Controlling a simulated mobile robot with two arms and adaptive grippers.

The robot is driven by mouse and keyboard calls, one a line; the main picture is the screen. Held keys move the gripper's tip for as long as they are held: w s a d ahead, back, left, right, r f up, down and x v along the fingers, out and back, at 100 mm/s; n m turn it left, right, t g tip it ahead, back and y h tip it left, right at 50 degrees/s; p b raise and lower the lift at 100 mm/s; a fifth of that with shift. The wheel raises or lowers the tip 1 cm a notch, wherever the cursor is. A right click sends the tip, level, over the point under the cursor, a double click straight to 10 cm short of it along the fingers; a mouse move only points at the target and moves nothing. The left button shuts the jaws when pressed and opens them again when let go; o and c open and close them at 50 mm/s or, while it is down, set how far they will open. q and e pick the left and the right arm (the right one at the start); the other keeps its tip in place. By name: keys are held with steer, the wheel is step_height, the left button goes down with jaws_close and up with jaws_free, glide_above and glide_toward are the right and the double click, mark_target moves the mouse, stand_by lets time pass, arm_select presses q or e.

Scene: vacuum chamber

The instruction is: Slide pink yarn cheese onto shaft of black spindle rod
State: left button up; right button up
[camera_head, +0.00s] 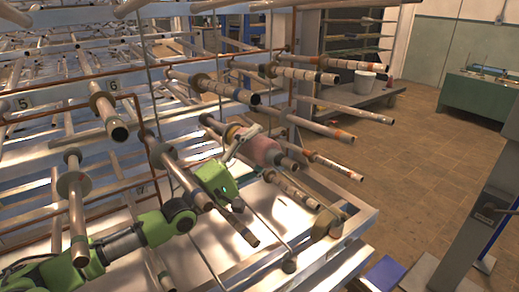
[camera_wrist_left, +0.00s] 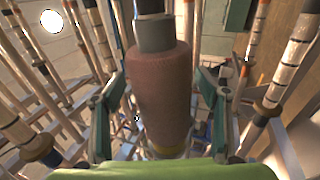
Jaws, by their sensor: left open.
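The pink yarn cheese (camera_head: 262,151) sits around a rod in the middle of the rack, with the rod's end (camera_head: 289,164) sticking out toward the lower right. In the left wrist view the pink cheese (camera_wrist_left: 165,100) fills the middle, and a grey and dark rod section (camera_wrist_left: 153,32) protrudes beyond it. My left gripper (camera_head: 243,143) is open at the cheese. In the wrist view its fingers (camera_wrist_left: 160,85) stand on either side of the cheese, with gaps visible. I cannot tell how far along the rod the cheese sits. My right gripper is not in view.
The brown tiled floor (camera_head: 420,130) at right is mostly clear.

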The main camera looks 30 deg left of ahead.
mark_target(249, 158)
arm_select(q)
steer(key=shift+f, duration=0.1)
steer(key=shift+v, duration=2.95)
steer(key=shift+s+a+f, duration=0.15)
steer(key=shift+s, duration=0.1)
steer(key=shift+s+a+f, duration=0.15)
steer(key=shift+s+f, duration=0.05)
steer(key=shift+f, duration=0.15)
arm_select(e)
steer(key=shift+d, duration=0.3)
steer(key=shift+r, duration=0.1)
arm_select(q)
steer(key=shift+a+p, duration=0.1)
steer(key=shift+p, duration=0.2)
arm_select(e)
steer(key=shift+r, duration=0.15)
arm_select(q)
steer(key=shift+w+r, duration=0.15)
